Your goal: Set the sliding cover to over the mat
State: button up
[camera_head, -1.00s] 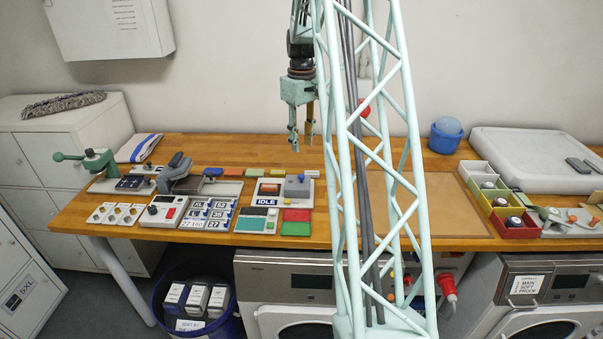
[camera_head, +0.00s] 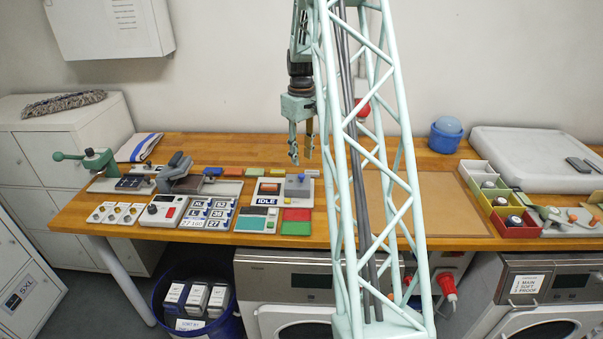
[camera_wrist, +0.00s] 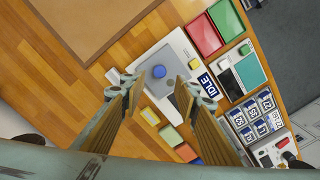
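A grey sliding cover (camera_head: 297,187) with a knob on top sits at the right part of a light base plate (camera_head: 283,198) labelled IDLE. A small framed pad (camera_head: 269,188), perhaps the mat, shows to its left and looks uncovered. In the wrist view, the cover's round blue knob (camera_wrist: 159,71) appears between and just beyond my fingertips. My gripper (camera_head: 301,160) is open and empty, pointing down above the cover; both fingers stand apart in the wrist view (camera_wrist: 160,92). My fingers partly hide the plate there, and I cannot tell the exact height gap.
Red and green trays (camera_head: 296,221) lie in front of the plate. A number-tile panel (camera_head: 208,214) and a lever device (camera_head: 178,178) stand to the left. Small coloured blocks (camera_head: 232,172) line the back. A brown board (camera_head: 412,205) lies right, behind my lattice column.

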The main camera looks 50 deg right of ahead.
aim_at(302, 175)
jog(key=shift+f, duration=3.95)
grip_shut()
